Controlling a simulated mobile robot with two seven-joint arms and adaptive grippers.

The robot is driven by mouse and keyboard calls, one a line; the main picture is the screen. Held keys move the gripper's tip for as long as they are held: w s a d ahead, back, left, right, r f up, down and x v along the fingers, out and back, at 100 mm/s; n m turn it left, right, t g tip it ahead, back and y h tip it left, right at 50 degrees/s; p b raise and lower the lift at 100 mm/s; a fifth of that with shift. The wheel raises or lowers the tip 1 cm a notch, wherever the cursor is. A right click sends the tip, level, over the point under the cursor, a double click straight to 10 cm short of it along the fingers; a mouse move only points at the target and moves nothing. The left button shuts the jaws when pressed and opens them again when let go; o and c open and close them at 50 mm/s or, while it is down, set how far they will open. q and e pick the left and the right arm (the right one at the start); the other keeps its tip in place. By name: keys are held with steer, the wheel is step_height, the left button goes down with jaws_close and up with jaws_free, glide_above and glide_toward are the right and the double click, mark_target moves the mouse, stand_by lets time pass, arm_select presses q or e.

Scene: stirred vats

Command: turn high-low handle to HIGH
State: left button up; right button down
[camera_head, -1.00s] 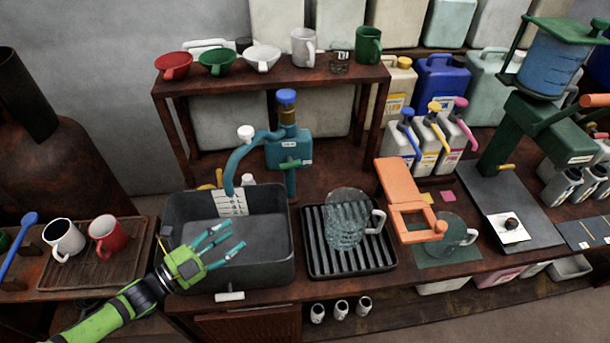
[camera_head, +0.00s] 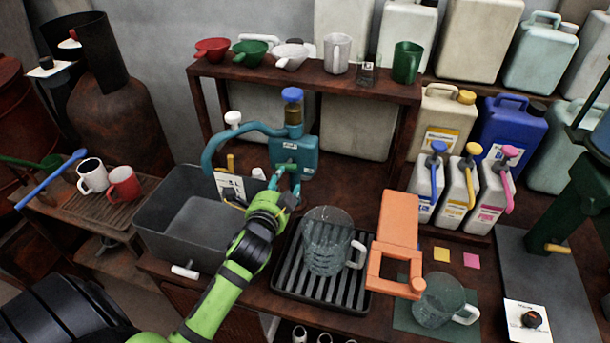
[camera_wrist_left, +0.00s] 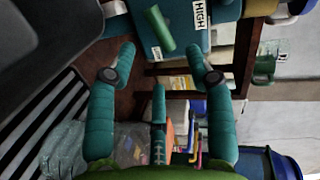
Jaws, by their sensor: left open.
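The teal dispenser box (camera_head: 304,150) stands behind the grey sink, with a blue-capped brass neck and a curved teal spout. Its green high-low handle (camera_head: 287,167) is partly hidden by my fingers in the head view. My left gripper (camera_head: 285,184) is open just in front of the box. In the left wrist view the green handle (camera_wrist_left: 160,30) lies ahead of my left gripper (camera_wrist_left: 160,56), roughly between its spread fingertips, and appears apart from them. The HIGH label (camera_wrist_left: 201,13) is to the right of the handle. My right gripper is in neither view.
The grey sink (camera_head: 150,222) is left of my forearm. A ribbed black tray (camera_head: 287,286) holding a clear jug (camera_head: 326,235) is close on the right. An orange stand (camera_head: 399,220) is further right. The wooden shelf (camera_head: 300,78) with cups overhangs behind.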

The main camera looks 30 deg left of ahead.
mark_target(289, 164)
arm_select(q)
steer(key=shift+p+x, duration=0.3)
steer(key=shift+x, duration=2.6)
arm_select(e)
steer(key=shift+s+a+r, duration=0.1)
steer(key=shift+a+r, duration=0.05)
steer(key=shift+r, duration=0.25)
arm_select(q)
jaws_close()
